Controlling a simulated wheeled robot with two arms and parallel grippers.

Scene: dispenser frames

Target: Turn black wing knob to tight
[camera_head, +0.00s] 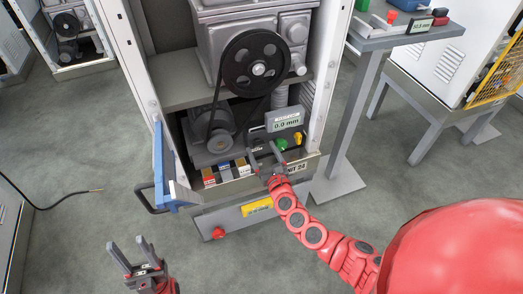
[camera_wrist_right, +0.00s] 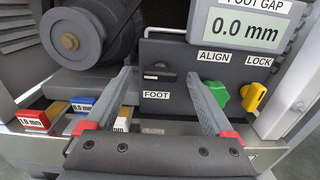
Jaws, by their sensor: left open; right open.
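The black wing knob (camera_wrist_right: 158,75) sits on the dark panel above the FOOT label, its wing lying roughly level. My right gripper is open in front of the panel, its fingers (camera_wrist_right: 166,104) on either side of the FOOT label and below the knob, with nothing between the tips. In the head view this right gripper (camera_head: 265,156) is at the lower front of the cabinet. My left gripper (camera_head: 135,258) is open and empty at the bottom left, over the floor. The display (camera_wrist_right: 240,30) reads 0.0 mm.
A green knob (camera_wrist_right: 219,93) under ALIGN is close beside the right-hand finger. A yellow knob (camera_wrist_right: 254,97) under LOCK is further right. Red (camera_wrist_right: 42,117) and blue (camera_wrist_right: 84,104) labelled blocks lie left of the gripper.

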